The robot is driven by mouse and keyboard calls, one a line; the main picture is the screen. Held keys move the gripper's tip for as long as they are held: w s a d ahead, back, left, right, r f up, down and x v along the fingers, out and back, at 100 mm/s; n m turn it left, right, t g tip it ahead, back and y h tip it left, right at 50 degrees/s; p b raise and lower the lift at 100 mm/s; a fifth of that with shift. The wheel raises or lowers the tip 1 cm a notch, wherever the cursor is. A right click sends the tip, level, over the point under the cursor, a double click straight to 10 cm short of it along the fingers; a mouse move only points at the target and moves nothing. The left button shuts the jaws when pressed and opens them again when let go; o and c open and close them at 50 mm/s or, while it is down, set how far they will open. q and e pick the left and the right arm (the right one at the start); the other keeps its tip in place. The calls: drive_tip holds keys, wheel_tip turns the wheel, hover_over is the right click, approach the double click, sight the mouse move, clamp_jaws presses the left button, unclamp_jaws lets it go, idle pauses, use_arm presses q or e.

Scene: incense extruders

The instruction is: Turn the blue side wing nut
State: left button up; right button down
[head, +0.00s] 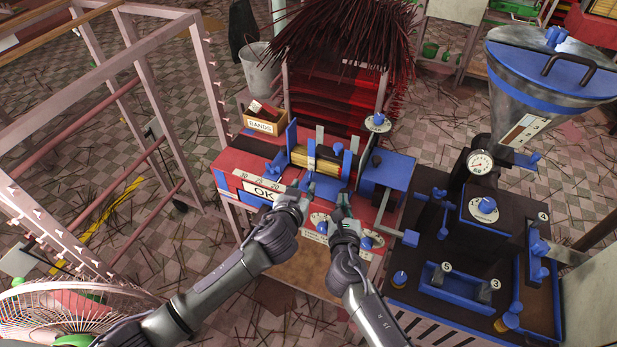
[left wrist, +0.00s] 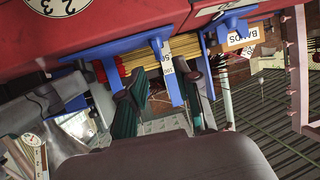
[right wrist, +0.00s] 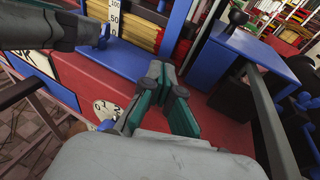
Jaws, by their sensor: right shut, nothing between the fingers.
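A small blue wing-shaped part (right wrist: 103,36) stands at the front blue ledge below the scale, right at the tip of my left gripper (head: 308,194). I cannot tell for sure that it is the side wing nut. In the left wrist view my left gripper (left wrist: 165,108) is open, its green-padded fingers on either side of a blue T-shaped piece (left wrist: 158,50); contact is unclear. My right gripper (head: 343,203) is shut and empty above the red table (right wrist: 75,75), to the right of the left one. It also shows in the right wrist view (right wrist: 170,85).
A bundle of yellow sticks (head: 318,162) lies between blue guides behind my grippers. A box labelled BANDS (head: 262,126) is at the back left. A dark extruder with a hopper (head: 545,75) is farther right.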

sight(308, 178)
use_arm(q)
drive_tip(key=shift+x, duration=3.15)
drive_tip(key=shift+c, duration=0.3)
clamp_jaws()
